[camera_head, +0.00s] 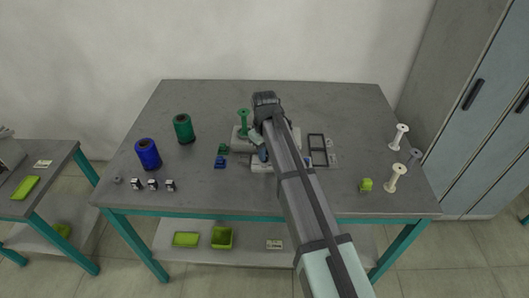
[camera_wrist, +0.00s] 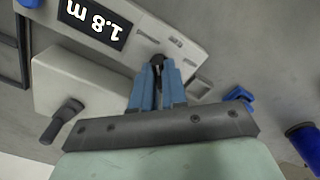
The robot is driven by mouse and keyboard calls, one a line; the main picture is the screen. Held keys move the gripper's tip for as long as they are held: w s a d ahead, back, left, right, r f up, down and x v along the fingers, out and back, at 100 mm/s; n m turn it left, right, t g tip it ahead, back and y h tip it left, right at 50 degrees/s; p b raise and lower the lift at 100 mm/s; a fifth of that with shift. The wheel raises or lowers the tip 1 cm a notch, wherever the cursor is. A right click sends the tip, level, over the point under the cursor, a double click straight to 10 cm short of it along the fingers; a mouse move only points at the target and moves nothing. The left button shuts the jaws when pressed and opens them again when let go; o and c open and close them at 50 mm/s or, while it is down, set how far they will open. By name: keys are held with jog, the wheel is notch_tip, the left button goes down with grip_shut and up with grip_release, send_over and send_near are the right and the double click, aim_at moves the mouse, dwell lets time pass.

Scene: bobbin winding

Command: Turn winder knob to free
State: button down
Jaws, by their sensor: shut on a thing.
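The winder is a light grey machine (camera_wrist: 85,72) with a black display (camera_wrist: 95,22) that reads "1.8 m", upside down in the wrist view. In the head view my arm hides much of the winder (camera_head: 260,166). My gripper (camera_wrist: 158,64) has its blue fingers close together over the winder, shut on a small dark knob (camera_wrist: 157,59). The fingers cover most of the knob, so its setting cannot be read. My gripper also shows in the head view (camera_head: 263,154), partly hidden by the arm.
A blue spool (camera_head: 148,154) and a green spool (camera_head: 184,129) stand at left. A dark crank handle (camera_wrist: 62,120) sticks out near my gripper. A blue clip (camera_wrist: 238,96) lies beside the winder.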

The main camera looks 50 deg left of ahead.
jog(key=m, duration=0.4)
jog(key=shift+m, duration=2)
jog(key=c, duration=1.2)
grip_release()
jog(key=shift+o, duration=0.2)
notch_tip(320, 180, up, 14)
